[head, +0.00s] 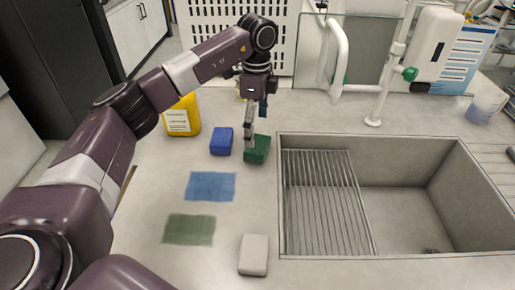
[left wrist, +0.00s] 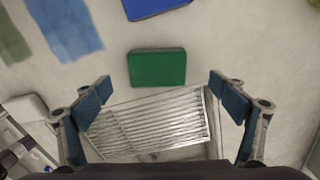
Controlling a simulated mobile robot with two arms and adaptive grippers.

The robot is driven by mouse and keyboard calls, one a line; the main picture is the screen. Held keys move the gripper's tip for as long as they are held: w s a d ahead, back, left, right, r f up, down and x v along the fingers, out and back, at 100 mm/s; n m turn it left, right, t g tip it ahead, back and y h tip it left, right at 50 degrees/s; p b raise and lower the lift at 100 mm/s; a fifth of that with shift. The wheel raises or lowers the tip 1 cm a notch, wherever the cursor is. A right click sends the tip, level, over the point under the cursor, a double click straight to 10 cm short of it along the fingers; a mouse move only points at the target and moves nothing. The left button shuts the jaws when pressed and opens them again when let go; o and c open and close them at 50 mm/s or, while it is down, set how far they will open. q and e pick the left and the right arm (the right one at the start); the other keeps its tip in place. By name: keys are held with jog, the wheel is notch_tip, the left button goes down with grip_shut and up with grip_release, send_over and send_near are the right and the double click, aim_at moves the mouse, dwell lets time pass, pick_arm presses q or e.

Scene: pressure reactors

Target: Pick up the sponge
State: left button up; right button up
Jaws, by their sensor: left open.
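A green sponge-like block (head: 258,152) lies on the counter just left of the sink's edge. It also shows in the left wrist view (left wrist: 157,67), near the middle and ahead of the fingers. A blue block (head: 221,141) lies to its left, and a pale grey-white block (head: 253,255) lies nearer the front. My left gripper (head: 250,132) points down over the green block, and partly covers it in the head view. In the left wrist view its fingers (left wrist: 161,86) are wide apart, with nothing between them. My right gripper is not in view.
The sink (head: 400,205) with a ribbed drainer (head: 325,200) is to the right. A yellow container (head: 182,117) stands at the back left. Blue (head: 210,186) and green (head: 189,229) flat patches lie on the counter. A tap stand (head: 374,122) rises behind the sink.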

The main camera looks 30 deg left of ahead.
aim_at(257, 143)
pick_arm(q)
jog(key=f, duration=0.3)
jog(key=f+p, duration=0.1)
jog(key=f, duration=0.2)
jog(key=shift+s+d, duration=0.15)
jog(key=shift+d, duration=0.05)
jog(key=c, duration=1)
jog(key=shift+r, duration=0.1)
notch_tip(257, 143, up, 19)
jog(key=s+d+f+n, duration=0.3)
jog(key=s+n, duration=0.2)
jog(key=s, duration=0.1)
jog(key=s+d+f+n, duration=0.3)
jog(key=s+d+n, duration=0.1)
jog(key=s+n, duration=0.1)
jog(key=s+d+f+n, duration=0.3)
jog(key=s+n, duration=0.2)
jog(key=s, duration=0.2)
jog(key=shift+s+d+f+n, duration=0.15)
jog(key=shift+s+f+n, duration=0.05)
jog(key=shift+f+n, duration=0.15)
dwell(0.3)
